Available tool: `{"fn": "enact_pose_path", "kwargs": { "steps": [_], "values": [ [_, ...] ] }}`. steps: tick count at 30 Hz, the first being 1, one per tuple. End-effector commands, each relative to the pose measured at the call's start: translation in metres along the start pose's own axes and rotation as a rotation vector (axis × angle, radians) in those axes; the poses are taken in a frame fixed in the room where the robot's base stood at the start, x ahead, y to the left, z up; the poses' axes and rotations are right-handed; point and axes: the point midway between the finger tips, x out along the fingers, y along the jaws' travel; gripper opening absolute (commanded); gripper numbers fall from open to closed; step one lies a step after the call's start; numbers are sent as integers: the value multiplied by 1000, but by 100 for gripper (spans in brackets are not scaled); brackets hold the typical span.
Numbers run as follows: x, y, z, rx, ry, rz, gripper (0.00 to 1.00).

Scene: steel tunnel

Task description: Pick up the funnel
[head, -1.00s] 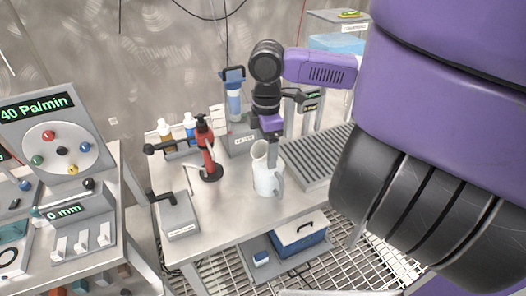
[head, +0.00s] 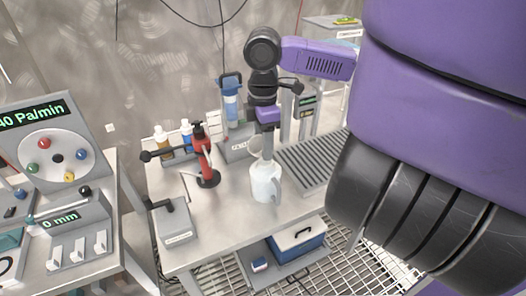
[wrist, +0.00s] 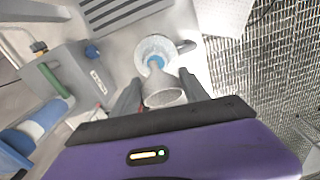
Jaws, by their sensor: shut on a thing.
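The funnel (wrist: 165,97) is pale, with its wide mouth showing in the wrist view. My gripper (wrist: 160,80) is shut on it, with a grey finger on each side. In the head view my gripper (head: 268,146) points down over the white jug, and the funnel (head: 255,147) shows partly beside the finger, just above the jug's rim. The white jug (head: 265,184) stands upright on the bench with its handle to the right. In the wrist view the jug (wrist: 143,47) has something blue inside. Whether the funnel's spout is clear of the jug is hidden.
A ribbed grey tray (head: 309,162) is to the right. A blue filter housing (head: 231,104) stands at the back. The bench front (head: 225,220) is clear.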

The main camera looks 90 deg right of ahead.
Motion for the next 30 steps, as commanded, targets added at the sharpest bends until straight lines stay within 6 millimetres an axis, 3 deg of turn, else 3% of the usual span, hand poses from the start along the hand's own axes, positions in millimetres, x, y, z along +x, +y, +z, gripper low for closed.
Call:
{"fn": "enact_pose_path", "kwargs": {
  "steps": [9,15,21,30],
  "values": [
    [-92,1,-1,-3,-1,4,14],
    [-134,0,-1,-2,0,3,14],
    [-155,0,0,-1,-1,1,14],
    [-161,0,0,-2,-1,0,14]
  ]
}}
